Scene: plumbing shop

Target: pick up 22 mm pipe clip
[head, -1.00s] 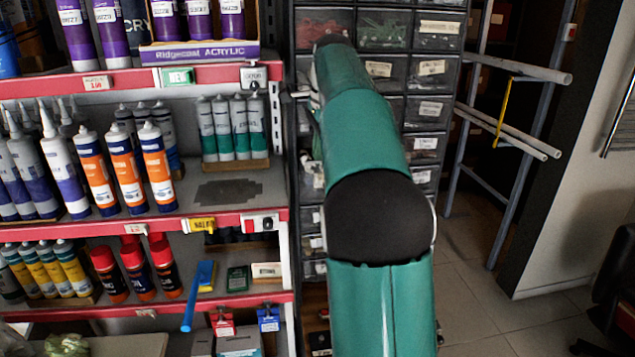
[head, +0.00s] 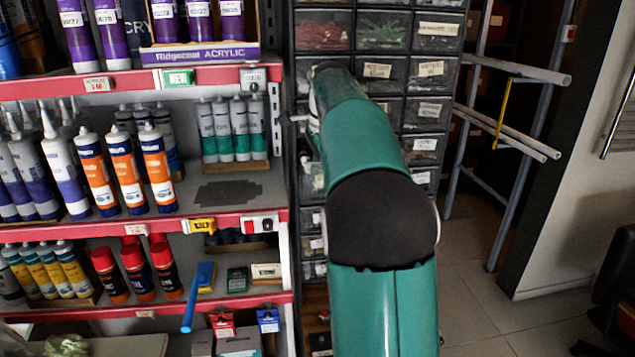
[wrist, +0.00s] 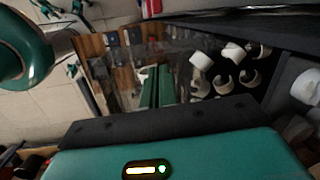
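Several white, curved clip-like pieces (wrist: 230,68) lie together in a dark, open drawer on the right of the wrist view. I cannot read their size, so which is 22 mm is unclear. In the wrist view, two dark green finger-like bars (wrist: 157,86) stand close together beyond my gripper's black front edge, left of the white pieces and apart from them. Nothing is visibly held, and the gap between the bars is too small to judge. In the head view, my own arm hides the drawer and most of my gripper.
A dark cabinet of small labelled drawers (head: 428,69) stands behind my arm. To its left is a red-edged shelf (head: 238,222) with tubes and cans. A grey pipe rack (head: 515,69) stands to the right.

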